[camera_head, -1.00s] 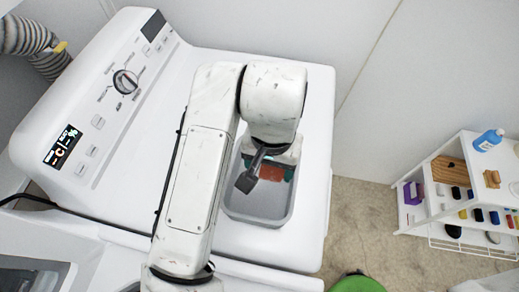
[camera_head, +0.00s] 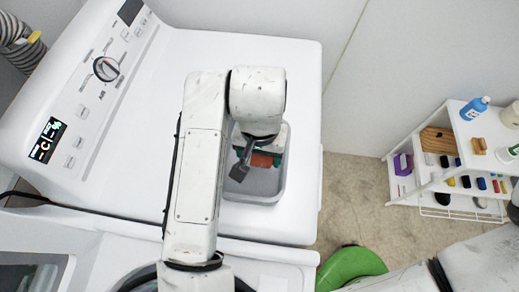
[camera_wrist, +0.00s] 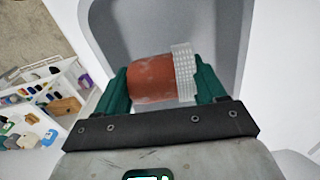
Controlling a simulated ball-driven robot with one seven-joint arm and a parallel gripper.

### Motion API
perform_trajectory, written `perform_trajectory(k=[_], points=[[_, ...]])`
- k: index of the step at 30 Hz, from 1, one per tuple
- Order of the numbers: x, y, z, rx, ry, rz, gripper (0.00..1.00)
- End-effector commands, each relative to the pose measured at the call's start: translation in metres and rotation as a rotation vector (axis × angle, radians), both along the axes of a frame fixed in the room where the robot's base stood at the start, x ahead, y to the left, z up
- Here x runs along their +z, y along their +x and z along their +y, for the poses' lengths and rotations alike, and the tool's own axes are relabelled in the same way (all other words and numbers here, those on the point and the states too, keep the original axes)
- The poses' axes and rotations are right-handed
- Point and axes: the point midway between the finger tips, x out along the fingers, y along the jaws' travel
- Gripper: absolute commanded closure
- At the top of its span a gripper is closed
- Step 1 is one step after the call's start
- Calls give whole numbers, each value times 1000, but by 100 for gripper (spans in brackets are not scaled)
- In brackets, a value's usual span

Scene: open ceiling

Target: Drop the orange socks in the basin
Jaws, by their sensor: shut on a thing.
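The grey basin (camera_head: 266,199) stands on top of the white machine, and its grey wall also shows in the wrist view (camera_wrist: 215,40). My gripper (camera_head: 262,160), with green fingers (camera_wrist: 160,85), is over the basin. It is shut on the orange socks, a rolled orange-brown bundle (camera_wrist: 148,78) with a whitish ribbed band at one end. In the head view a bit of the socks (camera_head: 261,160) shows below my wrist, against the basin. I cannot tell how far they are above its floor. My arm hides the basin's left part.
The white machine (camera_head: 280,60) has a sloped control panel with a dial (camera_head: 106,68) at left. A white shelf unit (camera_head: 432,190) with a blue bottle (camera_head: 474,108) and several small items stands at right. A green object (camera_head: 350,267) is on the floor. Open floor lies between.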

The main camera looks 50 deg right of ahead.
Motion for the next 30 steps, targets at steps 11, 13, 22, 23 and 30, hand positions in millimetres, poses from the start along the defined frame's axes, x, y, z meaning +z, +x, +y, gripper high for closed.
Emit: perform_trajectory(k=[11,13,22,23,30], points=[[0,0,0,0,0,0,0],[0,0,0,0,0,0,0],[10,1,0,0,-1,-2,0],[14,1,0,-1,-1,-3,0],[60,1,0,-3,0,-4,0]])
